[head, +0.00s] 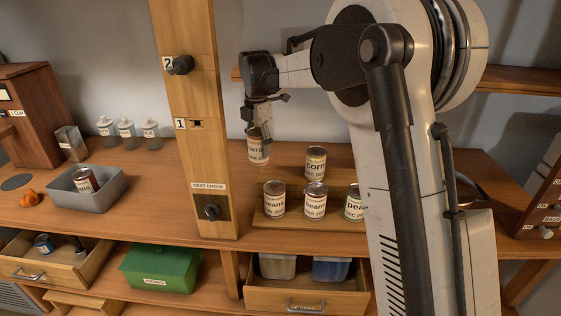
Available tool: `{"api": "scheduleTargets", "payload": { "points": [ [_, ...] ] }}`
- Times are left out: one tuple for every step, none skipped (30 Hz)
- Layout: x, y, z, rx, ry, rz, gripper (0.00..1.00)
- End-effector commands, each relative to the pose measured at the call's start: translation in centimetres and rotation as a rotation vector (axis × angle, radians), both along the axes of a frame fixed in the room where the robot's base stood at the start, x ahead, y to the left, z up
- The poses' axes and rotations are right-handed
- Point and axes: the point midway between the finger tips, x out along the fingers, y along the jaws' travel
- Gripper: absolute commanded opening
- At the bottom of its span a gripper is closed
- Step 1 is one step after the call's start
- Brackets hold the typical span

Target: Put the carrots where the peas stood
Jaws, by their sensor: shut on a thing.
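My gripper (257,126) points down and is shut on the top of a can with a pale label, whose partly readable lettering fits carrots (258,150). The carrots can is upright over the back left of the wooden can stand (264,222), left of the corn can (316,160). I cannot tell whether its base touches the stand. Three beans cans stand in the front row: left (274,200), middle (315,200) and right (353,203), the right one partly behind my arm. A tilted can (84,181) lies in the grey bin (95,200); its label is too small to read surely.
A wooden post (200,120) with numbered knobs stands just left of the carrots can. Three small jars (127,133) and a metal container (71,143) stand at the back left. Below are open drawers (307,298) and a green box (160,268).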

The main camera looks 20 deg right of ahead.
Motion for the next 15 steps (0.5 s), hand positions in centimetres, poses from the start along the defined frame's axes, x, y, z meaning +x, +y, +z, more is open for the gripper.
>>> {"api": "scheduleTargets", "payload": {
  "points": [
    [0.4, -1.0, -0.5, 0.0, 0.0, -0.003, 0.09],
    [0.6, -1.5, -0.8, 0.0, 0.0, -0.002, 0.09],
    [0.9, -2.3, -1.3, 0.0, 0.0, -0.004, 0.09],
    [1.1, -2.8, -1.6, 0.0, 0.0, -0.004, 0.09],
    [1.3, -3.3, -2.0, 0.0, 0.0, -0.003, 0.09],
    [1.6, -4.0, -2.4, 0.0, 0.0, -0.003, 0.09],
    [1.8, -4.4, -2.7, 0.0, 0.0, -0.004, 0.09],
    [2.0, -4.9, -3.0, 0.0, 0.0, -0.004, 0.09],
    [2.2, -5.3, -3.3, 0.0, 0.0, -0.003, 0.09],
    [2.3, -5.6, -3.5, 0.0, 0.0, -0.002, 0.09],
    [2.4, -5.8, -3.7, 0.0, 0.0, -0.002, 0.09],
    [2.5, -6.1, -3.9, 0.0, 0.0, -0.002, 0.09],
    [2.6, -6.3, -4.0, 0.0, 0.0, -0.002, 0.09],
    [2.6, -6.4, -4.1, 0.0, 0.0, -0.002, 0.09],
    [2.6, -6.5, -4.2, 0.0, 0.0, -0.002, 0.09]
  ]
}}
